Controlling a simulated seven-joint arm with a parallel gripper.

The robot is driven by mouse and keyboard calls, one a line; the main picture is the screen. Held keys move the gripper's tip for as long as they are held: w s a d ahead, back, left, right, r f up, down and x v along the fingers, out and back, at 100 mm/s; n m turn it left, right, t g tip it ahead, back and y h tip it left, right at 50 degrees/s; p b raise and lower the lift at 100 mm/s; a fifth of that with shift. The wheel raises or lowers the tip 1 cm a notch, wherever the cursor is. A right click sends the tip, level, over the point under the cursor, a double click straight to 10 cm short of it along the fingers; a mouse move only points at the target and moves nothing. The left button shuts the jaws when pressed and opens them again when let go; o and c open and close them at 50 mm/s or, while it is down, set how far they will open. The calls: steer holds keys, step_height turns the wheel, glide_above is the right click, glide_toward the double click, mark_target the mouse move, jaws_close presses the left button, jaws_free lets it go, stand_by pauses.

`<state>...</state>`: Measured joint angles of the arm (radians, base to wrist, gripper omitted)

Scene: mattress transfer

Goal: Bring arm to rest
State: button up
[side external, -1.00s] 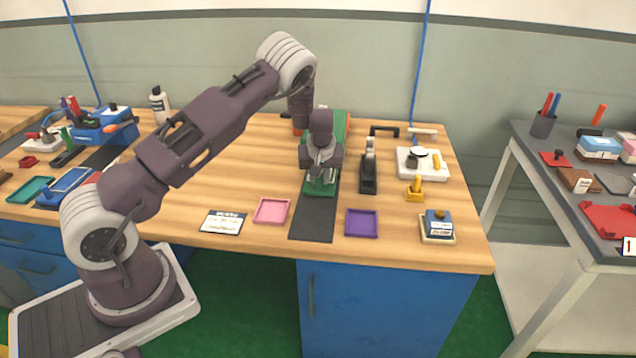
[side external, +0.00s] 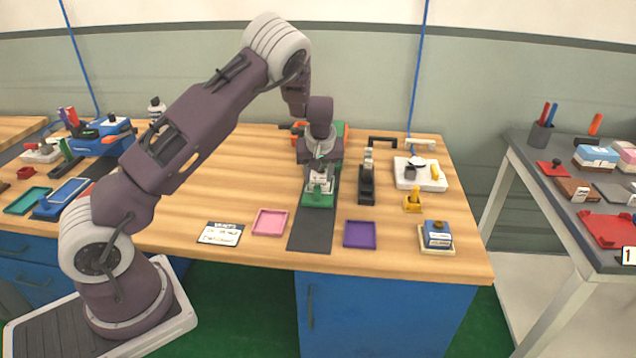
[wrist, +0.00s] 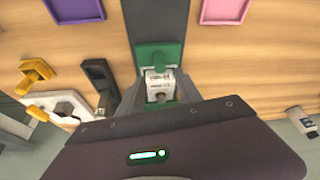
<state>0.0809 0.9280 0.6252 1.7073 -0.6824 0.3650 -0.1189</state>
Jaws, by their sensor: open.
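My gripper (side external: 320,172) is over the green fixture (side external: 318,200) on the dark mat strip in the side view. A small white block with dark print (side external: 321,182) sits on the green fixture, below and between my fingers. In the wrist view the white block (wrist: 160,85) shows between my gripper's fingers (wrist: 160,105), with the green plate (wrist: 158,56) around it. My fingers are apart; whether they touch the block's sides I cannot tell. My arm reaches over the wooden table (side external: 240,170) from the left.
A pink tray (side external: 270,222) and a purple tray (side external: 360,234) flank the dark mat (side external: 312,235). A black stand (side external: 366,184), a yellow stamp (side external: 412,200) and a white plate (side external: 432,175) stand to the right. A blue block on a pad (side external: 437,236) is at the front right.

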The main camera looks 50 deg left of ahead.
steer(key=shift+r, duration=0.1)
steer(key=s+d+r+m+t+h, duration=0.1)
steer(key=s+d+r+m+h, duration=0.1)
steer(key=s+d+r, duration=0.55)
steer(key=s+d+r+m+t+h, duration=0.1)
steer(key=s+d+r+m+h, duration=0.2)
steer(key=d+r, duration=0.7)
steer(key=s+d+r+m, duration=0.2)
steer(key=s+r+m, duration=0.1)
steer(key=s, duration=0.9)
steer(key=s+d+r+m+t+y, duration=0.1)
steer(key=s+d+r+m, duration=0.1)
steer(key=s, duration=1)
steer(key=shift+s+d+r+m, duration=0.15)
steer(key=shift+d+r+m, duration=0.05)
steer(key=shift+r+m, duration=0.35)
